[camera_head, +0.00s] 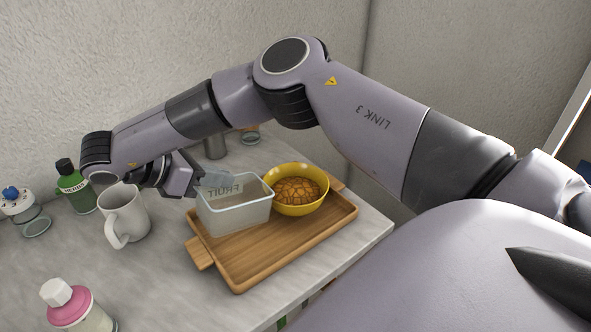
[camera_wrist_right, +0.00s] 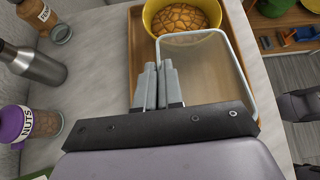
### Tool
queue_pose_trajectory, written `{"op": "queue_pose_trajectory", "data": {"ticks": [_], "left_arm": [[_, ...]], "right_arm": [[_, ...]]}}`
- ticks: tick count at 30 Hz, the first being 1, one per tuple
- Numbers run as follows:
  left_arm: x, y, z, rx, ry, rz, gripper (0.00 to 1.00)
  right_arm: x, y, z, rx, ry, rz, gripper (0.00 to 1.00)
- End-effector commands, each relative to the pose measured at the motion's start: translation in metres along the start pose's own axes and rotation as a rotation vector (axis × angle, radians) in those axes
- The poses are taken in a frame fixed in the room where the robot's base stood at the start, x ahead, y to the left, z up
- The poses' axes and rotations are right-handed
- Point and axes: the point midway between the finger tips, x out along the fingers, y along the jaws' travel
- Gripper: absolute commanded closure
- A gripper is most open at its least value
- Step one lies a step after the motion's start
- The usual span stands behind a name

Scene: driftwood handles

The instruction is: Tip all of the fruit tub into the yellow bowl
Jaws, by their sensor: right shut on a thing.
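The clear fruit tub (camera_head: 237,219) with a white rim stands on the wooden tray, and looks upright. I see no fruit inside it; it also shows in the right wrist view (camera_wrist_right: 212,72). The yellow bowl (camera_head: 302,209) stands beside it on the tray, to its right. A brown, cracked-looking surface shows inside the bowl, also in the right wrist view (camera_wrist_right: 150,22); I cannot tell whether it is contents or pattern. My right gripper (camera_head: 197,184) is shut on the tub's wall at its left side. Its fingers show close together in the right wrist view (camera_wrist_right: 158,68). My left gripper is out of view.
The wooden tray (camera_head: 290,240) lies near the counter's right edge. A white mug (camera_head: 124,217) stands left of it, close under my right wrist. A green bottle (camera_head: 77,188), a pink-topped bottle (camera_head: 75,305) and a metal bottle (camera_wrist_right: 37,66) stand around.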

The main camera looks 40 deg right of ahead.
Motion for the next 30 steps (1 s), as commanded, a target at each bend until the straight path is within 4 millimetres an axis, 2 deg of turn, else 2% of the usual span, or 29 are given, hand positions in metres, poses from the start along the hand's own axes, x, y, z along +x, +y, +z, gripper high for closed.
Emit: {"op": "queue_pose_trajectory", "data": {"ticks": [4,10,22,26,30], "left_arm": [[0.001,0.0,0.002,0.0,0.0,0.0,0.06],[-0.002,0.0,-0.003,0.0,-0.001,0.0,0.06],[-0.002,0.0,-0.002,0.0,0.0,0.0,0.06],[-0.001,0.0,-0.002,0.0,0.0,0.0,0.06],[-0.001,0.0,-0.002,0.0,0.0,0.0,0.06]], "right_arm": [[0.001,0.001,-0.016,-0.005,-0.064,-0.001,1.0],[-0.008,0.001,-0.018,-0.013,-0.142,-0.008,1.0],[-0.015,0.001,-0.023,-0.022,-0.224,-0.018,1.0],[-0.02,0.002,-0.016,-0.021,-0.231,-0.017,1.0],[-0.033,0.0,0.001,-0.02,-0.231,-0.017,1.0]]}}
